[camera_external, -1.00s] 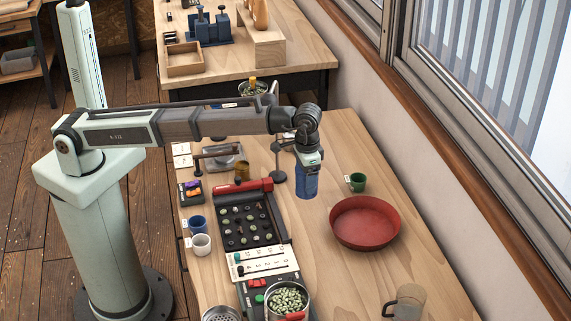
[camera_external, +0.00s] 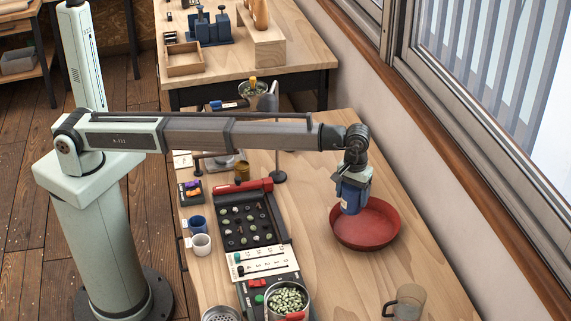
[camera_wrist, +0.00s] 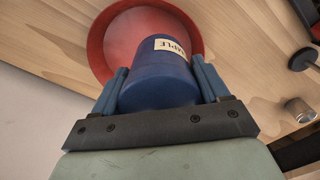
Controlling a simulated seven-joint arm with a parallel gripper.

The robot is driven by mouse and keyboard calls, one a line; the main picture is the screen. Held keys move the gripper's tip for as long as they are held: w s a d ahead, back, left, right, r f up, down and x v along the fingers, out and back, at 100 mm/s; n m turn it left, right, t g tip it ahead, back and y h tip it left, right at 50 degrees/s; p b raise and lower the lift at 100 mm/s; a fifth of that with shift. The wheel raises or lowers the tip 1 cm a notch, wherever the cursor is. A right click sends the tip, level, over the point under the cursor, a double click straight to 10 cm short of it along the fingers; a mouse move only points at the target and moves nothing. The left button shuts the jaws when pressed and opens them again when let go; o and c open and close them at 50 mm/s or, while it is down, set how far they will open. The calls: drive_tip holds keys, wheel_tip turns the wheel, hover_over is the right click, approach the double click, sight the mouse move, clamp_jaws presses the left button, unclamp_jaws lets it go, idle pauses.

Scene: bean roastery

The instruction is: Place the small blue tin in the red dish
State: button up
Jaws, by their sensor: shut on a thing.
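The small blue tin (camera_external: 352,199) is held upright or nearly so in my gripper (camera_external: 352,188), above the left part of the red dish (camera_external: 385,240). In the wrist view the blue tin (camera_wrist: 158,82), with a pale label, sits between the two blue fingers of my gripper (camera_wrist: 160,88). The red dish (camera_wrist: 101,48) shows beyond the tin there, and the tin hides part of its inside. The exact height of the tin over the dish cannot be told.
A glass mug (camera_external: 409,300) stands in front of the dish. A sample board (camera_external: 247,222), a pot of green beans (camera_external: 288,299) and two mugs (camera_external: 200,244) stand to the left. A stand (camera_external: 278,150) rises behind. The window wall (camera_external: 470,220) borders the right. Bare wood lies around the dish.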

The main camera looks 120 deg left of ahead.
drive_tip(key=shift+w+a+f, duration=0.15)
drive_tip(key=shift+a+f, duration=0.05)
drive_tip(key=shift+f, duration=4.85)
drive_tip(key=shift+f, duration=0.15)
drive_tip(key=o, duration=1.1)
drive_tip(key=shift+o, duration=0.2)
wheel_tip(320, 180, up, 12)
drive_tip(key=shift+r, duration=0.15)
